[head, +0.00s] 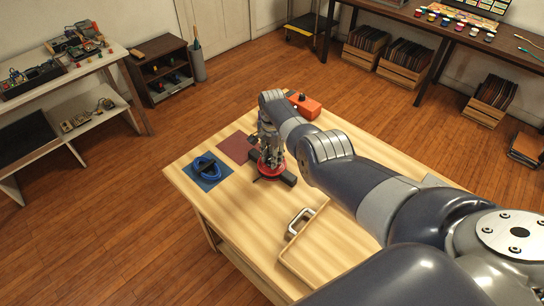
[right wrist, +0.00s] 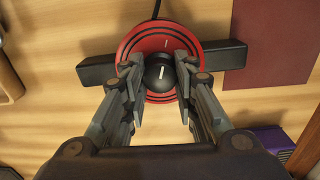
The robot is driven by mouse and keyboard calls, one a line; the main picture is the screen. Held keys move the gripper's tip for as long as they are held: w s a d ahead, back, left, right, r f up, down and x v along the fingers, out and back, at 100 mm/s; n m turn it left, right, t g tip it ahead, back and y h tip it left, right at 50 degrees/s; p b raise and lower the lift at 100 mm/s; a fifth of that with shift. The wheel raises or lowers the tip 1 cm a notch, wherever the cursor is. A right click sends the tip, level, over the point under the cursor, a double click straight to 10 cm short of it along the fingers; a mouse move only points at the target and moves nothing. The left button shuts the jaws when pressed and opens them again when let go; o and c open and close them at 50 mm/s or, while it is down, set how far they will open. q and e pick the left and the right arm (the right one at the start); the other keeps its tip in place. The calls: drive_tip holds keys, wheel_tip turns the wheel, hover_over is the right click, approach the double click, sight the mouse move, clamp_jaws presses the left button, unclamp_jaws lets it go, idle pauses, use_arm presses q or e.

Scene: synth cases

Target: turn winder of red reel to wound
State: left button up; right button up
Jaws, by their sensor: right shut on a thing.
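The red reel (head: 266,172) lies on the wooden table on a black bar-shaped base (head: 287,179). In the right wrist view the reel (right wrist: 137,51) is a red disc with dark rings and a white mark near its top. Its winder (right wrist: 159,82) is a round black knob at the centre, with a white line pointing nearly straight up. My right gripper (right wrist: 159,72) comes from above and is shut on the winder, one finger on each side. In the head view my right gripper (head: 270,155) partly hides the reel. My left gripper is not in view.
A blue reel (head: 213,172) sits on a blue mat left of the red reel. A maroon mat (head: 232,148) lies just behind. An orange box (head: 309,108) stands at the table's far end.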

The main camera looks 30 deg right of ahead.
drive_tip(key=shift+a, duration=0.1)
idle(0.3)
drive_tip(key=o, duration=1)
drive_tip(key=shift+o, duration=0.2)
drive_tip(key=shift+r, duration=0.15)
drive_tip(key=shift+w+r, duration=0.1)
drive_tip(key=shift+r, duration=0.75)
wheel_tip(320, 180, up, 10)
drive_tip(key=shift+f, duration=0.1)
